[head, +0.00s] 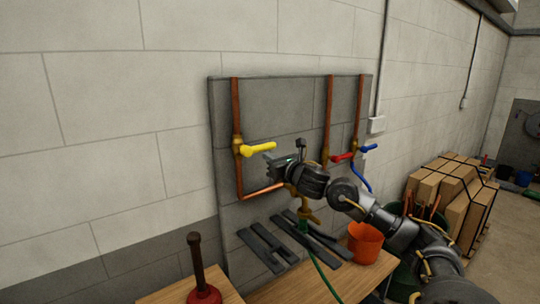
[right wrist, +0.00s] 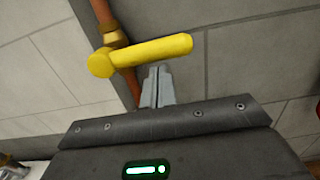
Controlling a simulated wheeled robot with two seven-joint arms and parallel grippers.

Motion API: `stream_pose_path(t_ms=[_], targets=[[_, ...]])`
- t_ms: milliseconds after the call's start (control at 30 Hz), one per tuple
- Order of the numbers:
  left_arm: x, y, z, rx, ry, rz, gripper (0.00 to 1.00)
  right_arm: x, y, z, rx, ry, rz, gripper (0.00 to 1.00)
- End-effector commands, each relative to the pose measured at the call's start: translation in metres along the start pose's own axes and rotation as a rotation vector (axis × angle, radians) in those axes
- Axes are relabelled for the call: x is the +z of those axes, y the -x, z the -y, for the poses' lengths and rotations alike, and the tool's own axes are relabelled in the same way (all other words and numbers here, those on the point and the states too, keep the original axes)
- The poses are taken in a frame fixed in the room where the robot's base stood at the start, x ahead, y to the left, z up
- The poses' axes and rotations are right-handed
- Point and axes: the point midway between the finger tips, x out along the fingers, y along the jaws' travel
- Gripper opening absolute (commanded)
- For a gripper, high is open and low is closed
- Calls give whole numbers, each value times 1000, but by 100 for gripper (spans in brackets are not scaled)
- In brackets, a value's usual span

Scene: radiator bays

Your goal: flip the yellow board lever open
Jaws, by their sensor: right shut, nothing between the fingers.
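The yellow lever (head: 258,149) sits on a brass valve on the left copper pipe of the grey board (head: 283,113). Its handle points right, across the pipe, nearly level in the head view. In the right wrist view the yellow lever (right wrist: 150,52) lies just beyond my fingertips. My right gripper (head: 270,160) is shut and empty, just below the handle's right part; its closed fingers also show in the right wrist view (right wrist: 158,84). I cannot tell whether the fingertips touch the lever. My left gripper is not in view.
A red lever (head: 343,157) and a blue lever (head: 368,148) are on the board's right pipes. Dark strips (head: 264,247) lie on the wooden bench below, near an orange bucket (head: 365,242). A plunger (head: 204,290) stands at lower left. Cardboard boxes (head: 450,195) are stacked at right.

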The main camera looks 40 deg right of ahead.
Motion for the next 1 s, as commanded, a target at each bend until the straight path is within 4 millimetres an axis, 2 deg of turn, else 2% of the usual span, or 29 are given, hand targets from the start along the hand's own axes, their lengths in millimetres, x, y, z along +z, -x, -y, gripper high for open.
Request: stream_pose_path(t_ms=[367, 1000], targets=[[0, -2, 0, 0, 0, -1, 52, 0, 0, 0, 0, 9, 0, 0], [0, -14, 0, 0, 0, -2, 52, 8, 0, 3, 5, 125, 2, 0]])
